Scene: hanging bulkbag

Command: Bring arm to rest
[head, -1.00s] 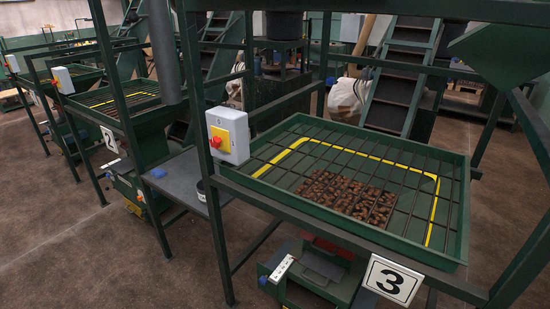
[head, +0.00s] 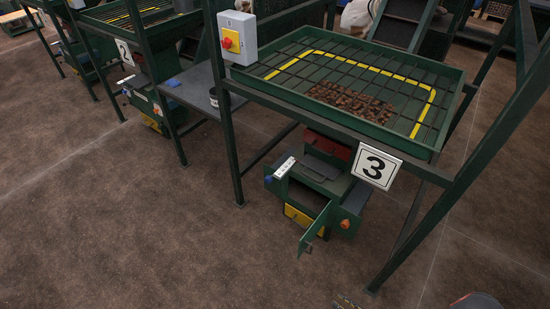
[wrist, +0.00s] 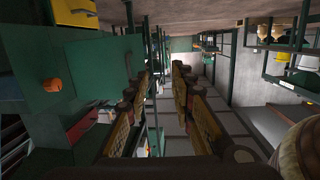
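My gripper (wrist: 161,88) shows in the wrist view with its two orange-brown padded fingers apart and nothing between them. It is open. A green panel (wrist: 95,68) with an orange knob (wrist: 53,84) is at the left of that view, beside the left finger. In the head view, my arm and gripper are not clearly visible; a small rounded grey part at the bottom right edge is too cut off to tell.
Station 3's green grated tray (head: 448,118) holds a patch of brown pieces (head: 350,102). Below it, a small green door (head: 314,230) on the lower machine (head: 330,190) stands open. A switch box (head: 237,38) is on the frame. Open brown floor (head: 130,235) lies in front.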

